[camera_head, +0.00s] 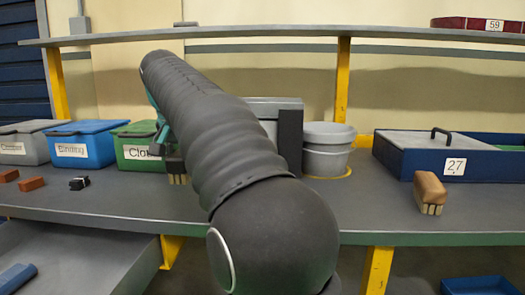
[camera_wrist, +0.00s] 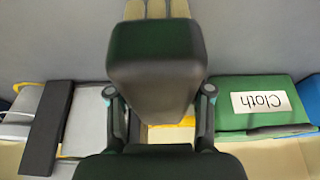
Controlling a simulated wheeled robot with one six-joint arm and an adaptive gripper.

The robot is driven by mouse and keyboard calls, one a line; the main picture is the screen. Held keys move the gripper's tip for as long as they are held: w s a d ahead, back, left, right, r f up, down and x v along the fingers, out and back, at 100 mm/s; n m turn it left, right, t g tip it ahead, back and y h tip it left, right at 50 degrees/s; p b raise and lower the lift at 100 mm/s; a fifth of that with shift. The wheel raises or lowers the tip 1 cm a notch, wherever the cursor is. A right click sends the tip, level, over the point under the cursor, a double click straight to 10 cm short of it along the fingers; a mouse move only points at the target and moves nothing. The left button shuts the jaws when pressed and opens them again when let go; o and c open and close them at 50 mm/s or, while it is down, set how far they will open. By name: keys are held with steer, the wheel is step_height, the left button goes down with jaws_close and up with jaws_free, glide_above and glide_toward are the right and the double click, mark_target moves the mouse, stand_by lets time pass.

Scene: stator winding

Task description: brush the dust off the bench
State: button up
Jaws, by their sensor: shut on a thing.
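My gripper (camera_wrist: 158,97) is shut on a dark-backed brush (camera_wrist: 157,62), one finger on each side of it. The brush's pale bristles (camera_wrist: 157,9) point to the top of the wrist view. In the head view, my gripper (camera_head: 158,132) is mostly hidden behind my arm, and the brush bristles (camera_head: 177,179) show low, close over the bench (camera_head: 110,202). I cannot tell whether they touch it. A second, tan brush (camera_head: 430,190) stands at the right of the bench, bristles down. I cannot make out dust on the grey top.
A green "Cloth" bin (camera_head: 135,128), a blue "Binding" bin (camera_head: 80,152) and a grey bin (camera_head: 22,132) line the back left. Red blocks (camera_head: 31,184) and a small black-and-white item (camera_head: 79,183) lie before them. A grey bucket (camera_head: 325,160) and blue box (camera_head: 400,160) stand right.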

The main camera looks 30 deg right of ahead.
steer(key=shift+r, duration=1.05)
